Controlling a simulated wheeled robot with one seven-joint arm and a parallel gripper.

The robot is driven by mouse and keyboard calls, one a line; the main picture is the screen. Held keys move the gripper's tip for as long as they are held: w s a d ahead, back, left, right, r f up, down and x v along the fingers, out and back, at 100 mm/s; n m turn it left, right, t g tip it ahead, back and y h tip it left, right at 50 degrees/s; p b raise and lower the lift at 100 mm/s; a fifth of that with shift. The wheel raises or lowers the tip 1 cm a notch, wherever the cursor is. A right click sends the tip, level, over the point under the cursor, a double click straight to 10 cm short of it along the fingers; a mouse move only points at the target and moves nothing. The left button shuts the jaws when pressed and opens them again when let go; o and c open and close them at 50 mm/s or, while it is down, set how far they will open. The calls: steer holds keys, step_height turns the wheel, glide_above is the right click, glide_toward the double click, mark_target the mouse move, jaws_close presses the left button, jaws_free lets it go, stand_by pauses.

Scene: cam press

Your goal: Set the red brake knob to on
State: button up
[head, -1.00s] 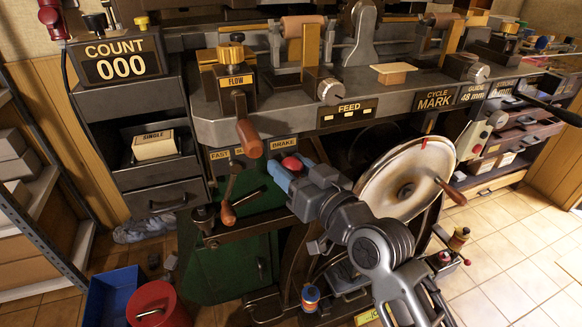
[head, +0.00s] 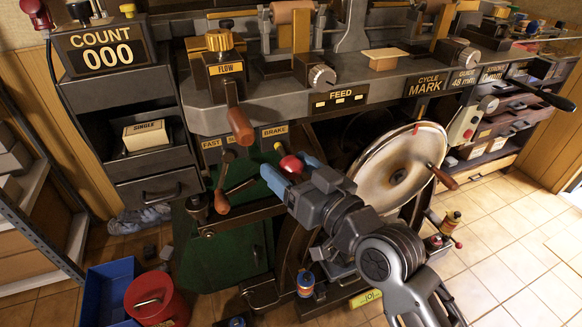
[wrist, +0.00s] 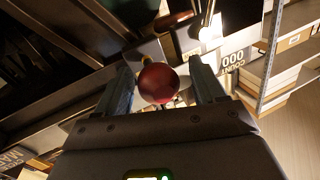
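The red brake knob (head: 291,164) is a round ball below the BRAKE label (head: 274,131) on the machine's front, left of the large pale wheel. My gripper (head: 289,171) is at the knob, with one blue finger on each side of it. In the wrist view the knob (wrist: 159,83) sits between the two fingers, with a narrow gap showing on both sides. The fingers are apart and do not appear closed on it. The knob's stem is hidden, and no on or off marking is readable.
A wooden-handled lever (head: 223,190) stands just left of the knob, under the FAST label. The pale wheel (head: 398,176) with its wooden handle is close on the right. The FLOW lever (head: 239,123) hangs above left. A red bucket (head: 155,300) and blue bin (head: 108,290) are on the floor.

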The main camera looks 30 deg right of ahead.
steer(key=s+d+b, duration=0.1)
steer(key=s, duration=0.6)
steer(key=shift+s, duration=0.35)
stand_by(0.5)
steer(key=s+g+h+p, duration=0.2)
steer(key=s+p, duration=0.3)
steer(key=s, duration=2.4)
steer(key=shift+a+f+g+h, duration=0.25)
steer(key=shift+f+g+h, duration=0.05)
steer(key=shift+g, duration=0.2)
